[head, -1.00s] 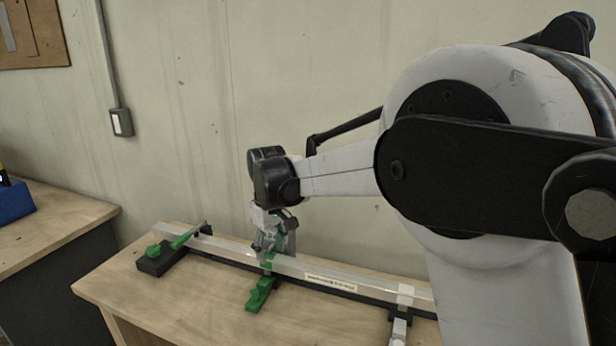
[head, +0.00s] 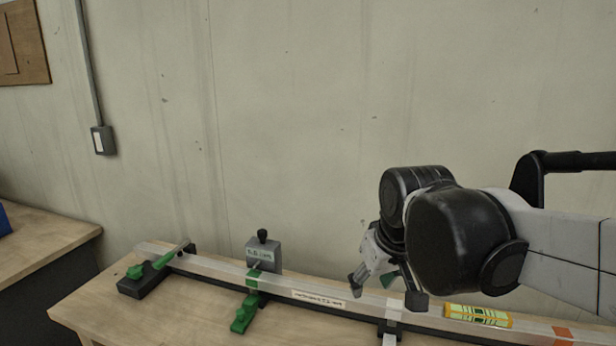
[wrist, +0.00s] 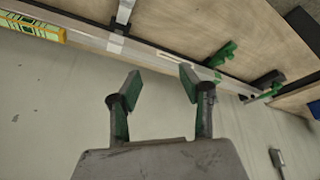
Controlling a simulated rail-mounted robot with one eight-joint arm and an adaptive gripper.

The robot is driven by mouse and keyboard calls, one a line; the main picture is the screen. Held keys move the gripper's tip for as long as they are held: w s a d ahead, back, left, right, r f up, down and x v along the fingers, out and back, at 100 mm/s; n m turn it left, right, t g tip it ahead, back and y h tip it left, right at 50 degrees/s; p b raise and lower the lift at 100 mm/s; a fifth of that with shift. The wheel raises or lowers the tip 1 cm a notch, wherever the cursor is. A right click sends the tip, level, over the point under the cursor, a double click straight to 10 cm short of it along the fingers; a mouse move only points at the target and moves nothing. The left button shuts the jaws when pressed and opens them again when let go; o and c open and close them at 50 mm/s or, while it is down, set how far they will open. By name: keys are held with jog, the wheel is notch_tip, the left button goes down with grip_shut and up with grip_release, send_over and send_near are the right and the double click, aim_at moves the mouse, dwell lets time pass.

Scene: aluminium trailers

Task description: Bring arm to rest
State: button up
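My gripper (head: 385,290) is above and behind the long aluminium bar on the workbench, right of the middle in the head view. In the wrist view my gripper (wrist: 157,85) has its two green-padded fingers spread apart, with nothing between them. The bar (head: 220,267) lies along the bench and also shows across the top of the wrist view (wrist: 150,52). A grey labelled block (head: 263,256) with a black knob stands at the bar by a green clamp (head: 243,313), apart from my gripper.
A yellow-green level (head: 478,315) rests on the bar at the right. Another green clamp (head: 150,268) holds the bar's left end. The wooden bench (head: 100,305) has bare room at its front left. A wall with a switch box (head: 103,140) stands behind.

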jog(key=s+d+f+m+t, duration=0.2)
jog(key=s+d+f, duration=0.3)
jog(key=s+d, duration=0.3)
jog(key=shift+s+f+m+h, duration=0.3)
jog(key=shift+s+m, duration=0.6)
jog(key=shift+s, duration=1.3)
